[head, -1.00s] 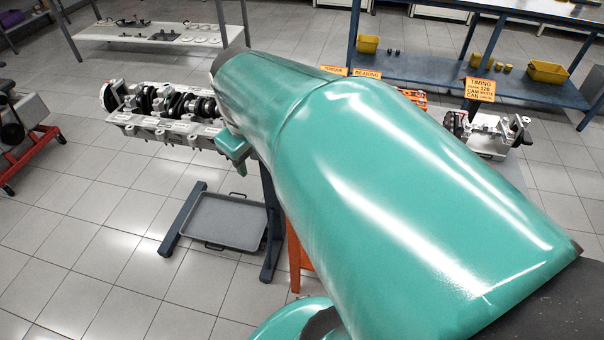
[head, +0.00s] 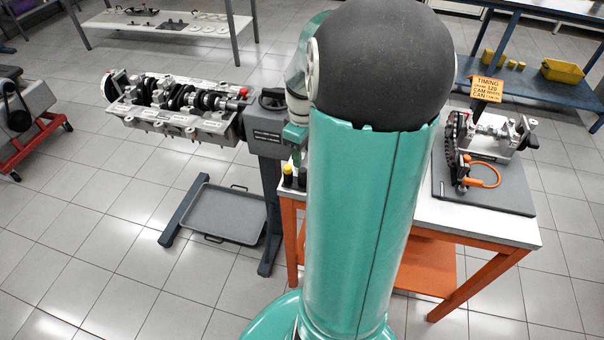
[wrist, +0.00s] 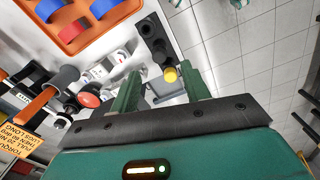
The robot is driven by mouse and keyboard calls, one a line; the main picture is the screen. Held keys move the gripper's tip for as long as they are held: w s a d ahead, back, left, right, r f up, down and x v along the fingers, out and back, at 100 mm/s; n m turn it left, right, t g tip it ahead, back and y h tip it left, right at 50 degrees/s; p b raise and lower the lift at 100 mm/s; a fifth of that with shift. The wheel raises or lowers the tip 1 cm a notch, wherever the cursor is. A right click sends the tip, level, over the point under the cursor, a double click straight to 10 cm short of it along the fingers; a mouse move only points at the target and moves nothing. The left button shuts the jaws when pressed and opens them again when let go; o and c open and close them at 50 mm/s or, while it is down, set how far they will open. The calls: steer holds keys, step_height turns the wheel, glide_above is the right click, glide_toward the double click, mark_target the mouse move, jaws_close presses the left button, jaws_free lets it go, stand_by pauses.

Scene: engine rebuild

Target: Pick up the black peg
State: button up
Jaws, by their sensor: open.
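A black peg (head: 303,177) stands upright at the left edge of the white-topped orange table (head: 508,228), next to a yellow-topped peg (head: 288,172). In the wrist view, dark round shapes (wrist: 151,29) lie in a row ahead of my gripper, with the yellow top (wrist: 170,75) nearest; I cannot tell which dark shape is the black peg. My gripper (wrist: 159,73) is open, its two green fingers apart. The yellow top shows between the fingertips in the picture, with no clear contact. In the head view my arm hides much of the table and most of the gripper.
An engine block with a crankshaft (head: 180,97) stands on a stand left of the table. A timing fixture on a dark mat (head: 478,200) is at the right. An orange tray (wrist: 70,33) holds red and blue parts. A tool with an orange handle (wrist: 45,104) lies left.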

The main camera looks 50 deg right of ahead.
mark_target(303, 169)
steer(key=shift+w+d+f, duration=0.1)
steer(key=shift+w+f, duration=0.05)
steer(key=shift+f, duration=3)
jaws_close()
step_height(303, 169, up, 10)
